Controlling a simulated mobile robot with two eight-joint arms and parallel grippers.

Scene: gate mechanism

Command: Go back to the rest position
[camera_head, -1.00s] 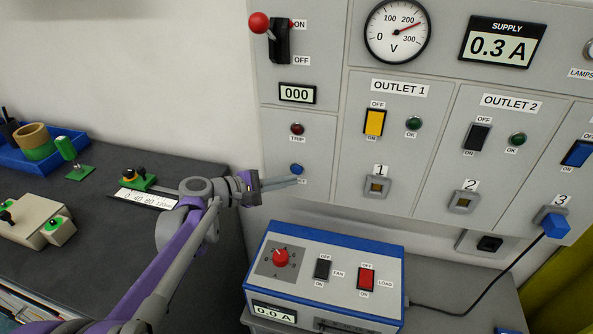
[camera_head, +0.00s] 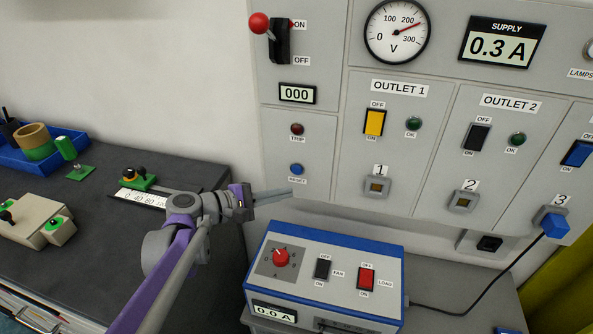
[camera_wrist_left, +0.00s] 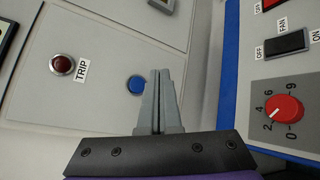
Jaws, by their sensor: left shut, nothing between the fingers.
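My left gripper (camera_head: 290,192) is shut and empty in the head view, just below the blue reset button (camera_head: 296,169) on the grey panel (camera_head: 330,150). In the left wrist view the closed fingers (camera_wrist_left: 160,75) point toward the panel, and the blue button (camera_wrist_left: 136,85) shows just left of them. The fingers look apart from the button. The dark red TRIP lamp (camera_head: 297,129) sits above the button. My right gripper is not in view.
A blue and white load box (camera_head: 330,240) with a red knob (camera_head: 281,257) stands below and right of the gripper. Its cable runs toward a blue plug (camera_head: 555,225) at outlet 3. The dark bench (camera_head: 90,220) at left holds a blue tray (camera_head: 70,140) and small devices.

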